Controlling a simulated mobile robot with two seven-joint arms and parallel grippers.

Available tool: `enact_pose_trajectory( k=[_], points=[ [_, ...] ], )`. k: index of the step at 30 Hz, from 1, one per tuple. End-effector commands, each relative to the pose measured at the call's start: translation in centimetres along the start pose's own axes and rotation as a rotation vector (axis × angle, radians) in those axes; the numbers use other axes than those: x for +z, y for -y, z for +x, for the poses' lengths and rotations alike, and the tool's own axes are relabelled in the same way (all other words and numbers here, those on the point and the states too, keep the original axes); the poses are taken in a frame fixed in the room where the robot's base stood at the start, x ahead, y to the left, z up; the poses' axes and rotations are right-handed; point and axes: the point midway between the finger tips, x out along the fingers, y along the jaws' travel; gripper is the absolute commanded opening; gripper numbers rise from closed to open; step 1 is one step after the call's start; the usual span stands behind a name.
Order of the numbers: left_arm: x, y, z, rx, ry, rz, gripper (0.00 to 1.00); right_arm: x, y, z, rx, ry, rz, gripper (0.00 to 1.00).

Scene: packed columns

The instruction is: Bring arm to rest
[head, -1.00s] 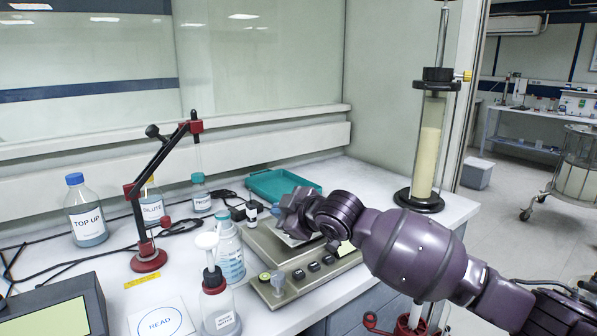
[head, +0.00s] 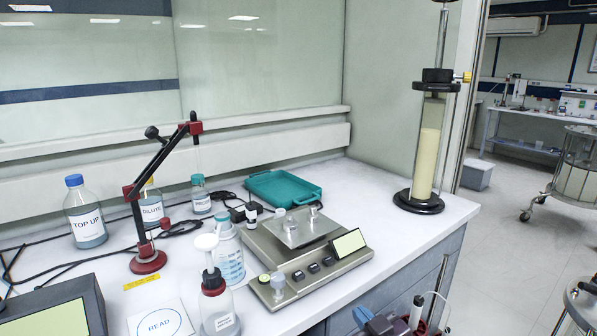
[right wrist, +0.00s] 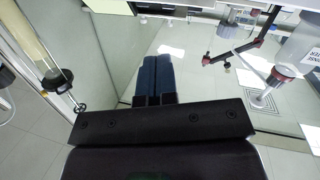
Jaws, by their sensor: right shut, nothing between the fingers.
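My right gripper (right wrist: 158,72) shows in the right wrist view with its two blue fingers side by side and touching, nothing between them. In the head view my right arm no longer stretches over the bench; a small bluish part at the bottom edge may be its gripper, but it is too cut off to be sure. My left gripper is in neither view.
A balance (head: 290,265) stands mid-bench, its metal pan bearing small items. A packed column (head: 429,150) stands at the bench's right end. A jointed stand (head: 148,260), bottles and a teal tray (head: 284,188) are around. The right front bench corner is clear.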

Motion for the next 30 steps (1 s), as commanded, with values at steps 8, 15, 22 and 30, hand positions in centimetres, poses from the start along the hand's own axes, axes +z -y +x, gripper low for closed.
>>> enact_pose_trajectory(
  k=[8,15,22,30],
  points=[
    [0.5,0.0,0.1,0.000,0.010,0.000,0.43,9.4,-1.7,-9.2,0.155,0.167,0.082,0.00],
    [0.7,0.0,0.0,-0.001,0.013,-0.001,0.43,17.1,-1.4,-18.6,0.258,0.357,0.163,0.00],
    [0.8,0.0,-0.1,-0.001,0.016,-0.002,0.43,22.2,0.8,-26.2,0.301,0.515,0.226,0.00],
    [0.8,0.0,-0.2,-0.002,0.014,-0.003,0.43,23.6,1.8,-28.7,0.305,0.566,0.241,0.00]
  ],
)
